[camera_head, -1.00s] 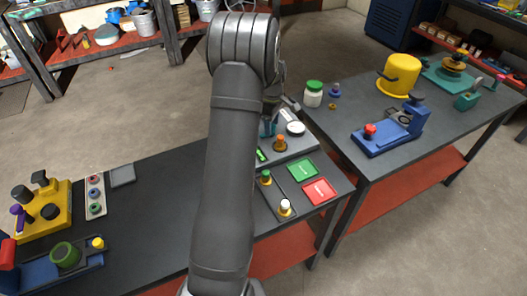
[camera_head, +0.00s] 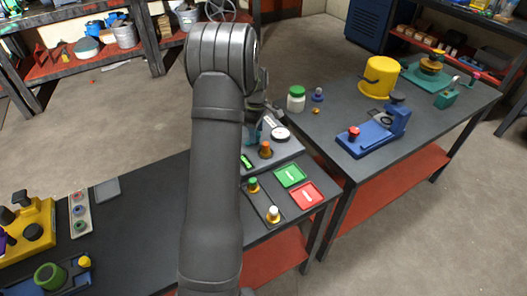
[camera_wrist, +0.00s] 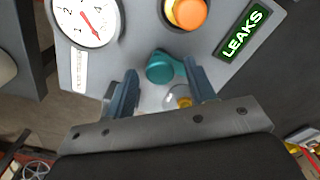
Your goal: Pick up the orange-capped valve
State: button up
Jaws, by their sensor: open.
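The orange-capped valve (camera_head: 265,149) stands upright on a grey panel at the front table's right end. In the wrist view its orange cap (camera_wrist: 187,12) is at the top edge, partly cut off, beyond my fingertips. My gripper (camera_wrist: 160,70) is open, with its two blue-grey fingers pointing at the panel. A teal knob or lever (camera_wrist: 162,68) appears between the fingertips; I cannot tell its depth or whether anything touches. In the head view my arm hides most of the gripper.
A round gauge (camera_wrist: 88,20) and a green LEAKS label (camera_wrist: 243,30) flank the cap. A green-capped valve (camera_head: 253,184), a white-capped valve (camera_head: 273,214), a green tray (camera_head: 290,176) and a red tray (camera_head: 307,195) are nearby. A green-lidded jar (camera_head: 296,99) stands on the right table.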

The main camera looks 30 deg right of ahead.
dwell(0.6)
notch_tip(320, 180, up, 8)
jog(key=s+n, duration=0.3)
jog(key=n, duration=0.3)
jog(key=n+h, duration=0.1)
jog(key=n, duration=0.6)
send_near(266, 144)
notch_tip(266, 144, down, 6)
jog(key=shift+w, duration=0.15)
jog(key=shift+d+f, duration=0.15)
jog(key=shift+f, duration=0.75)
jog(key=shift+d+f, duration=0.15)
jog(key=shift+f, duration=0.7)
jog(key=shift+d+f, duration=0.2)
jog(key=shift+f, duration=0.7)
grip_shut()
